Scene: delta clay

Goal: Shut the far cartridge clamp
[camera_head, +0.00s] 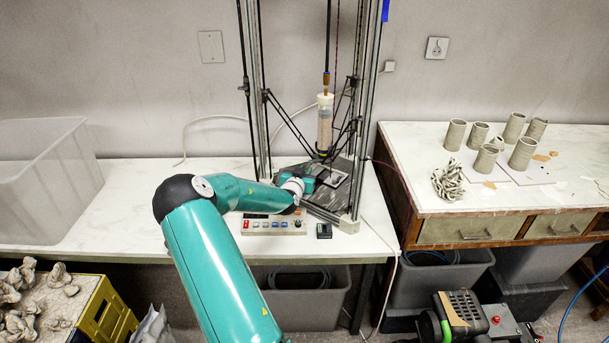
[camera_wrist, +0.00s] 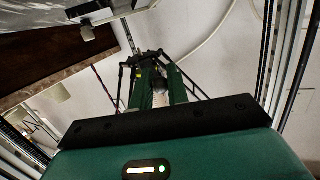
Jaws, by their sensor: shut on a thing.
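A clear cartridge (camera_head: 325,128) with tan clay and a white top hangs upright in the tall delta printer frame (camera_head: 356,120). Its lower end sits among the black rods of the printer head. I cannot make out the far cartridge clamp for certain in either view. My gripper (camera_head: 334,178) reaches inside the frame, low over the printer bed and below the cartridge. In the wrist view its two green fingers (camera_wrist: 162,82) are close together on a small pale thing (camera_wrist: 160,99). The fingers hide most of that thing, and the black rods show just behind them.
Frame posts stand close on both sides of my arm. A control box (camera_head: 274,225) with coloured buttons lies before the frame. A clear bin (camera_head: 45,180) stands at the left; clay cups (camera_head: 487,158) stand on the right-hand bench (camera_head: 430,190).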

